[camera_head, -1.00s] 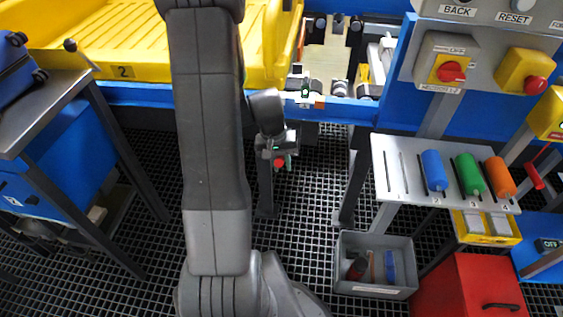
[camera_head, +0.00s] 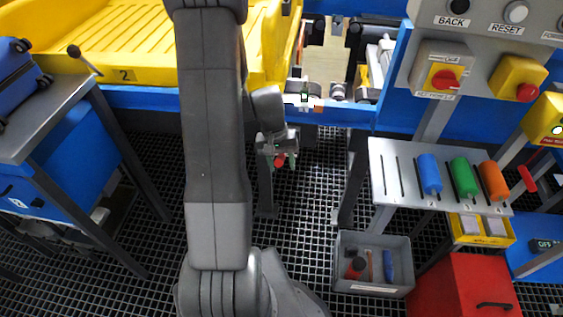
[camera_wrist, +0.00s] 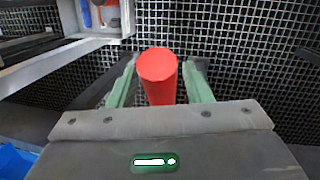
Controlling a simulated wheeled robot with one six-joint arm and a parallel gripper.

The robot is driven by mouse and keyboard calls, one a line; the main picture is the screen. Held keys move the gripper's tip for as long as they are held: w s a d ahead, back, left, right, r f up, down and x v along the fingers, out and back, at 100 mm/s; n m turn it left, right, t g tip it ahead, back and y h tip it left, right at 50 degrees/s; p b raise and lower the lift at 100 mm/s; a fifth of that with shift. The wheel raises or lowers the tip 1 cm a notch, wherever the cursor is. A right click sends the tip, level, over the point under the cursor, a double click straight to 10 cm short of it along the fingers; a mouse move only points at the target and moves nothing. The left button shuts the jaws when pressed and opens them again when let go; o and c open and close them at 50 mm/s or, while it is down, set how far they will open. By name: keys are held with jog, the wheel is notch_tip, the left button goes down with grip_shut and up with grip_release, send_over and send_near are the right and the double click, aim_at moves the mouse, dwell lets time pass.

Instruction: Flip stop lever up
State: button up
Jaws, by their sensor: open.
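My gripper (camera_head: 281,150) hangs below the front blue rail, near a dark post. In the wrist view my gripper's green fingers (camera_wrist: 160,85) stand apart, one on each side of a red cylinder (camera_wrist: 158,66) with a round end. It shows small and red in the head view (camera_head: 279,161). I cannot tell whether the fingers touch it or whether it is a lever's grip. A rod with a black knob (camera_head: 73,50) sticks up at the left by the yellow tray. A red handle (camera_head: 527,179) shows at the far right. No visible label marks either as the stop lever.
A grey bin (camera_head: 373,286) with tools stands on the grating. A grey rack (camera_head: 391,186) holds blue, green and orange rollers at the right. The control panel (camera_head: 480,22) is above it. A metal table (camera_head: 48,115) is at the left. Open floor lies below my gripper.

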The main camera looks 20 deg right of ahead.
notch_tip(320, 180, up, 14)
jog(key=w+a+p, duration=0.1)
jog(key=w+p, duration=0.1)
jog(key=shift+w+a+f, duration=0.15)
jog(key=shift+f, duration=0.1)
jog(key=shift+f, duration=0.1)
jog(key=f, duration=0.4)
jog(key=s+d+f+b, duration=0.1)
jog(key=f, duration=0.4)
jog(key=s+f+b, duration=0.1)
jog(key=f, duration=0.4)
jog(key=shift+s+d, duration=0.15)
jog(key=shift+s, duration=0.1)
jog(key=shift+f+b, duration=0.1)
jog(key=shift+b, duration=0.5)
jog(key=shift+t+b, duration=0.3)
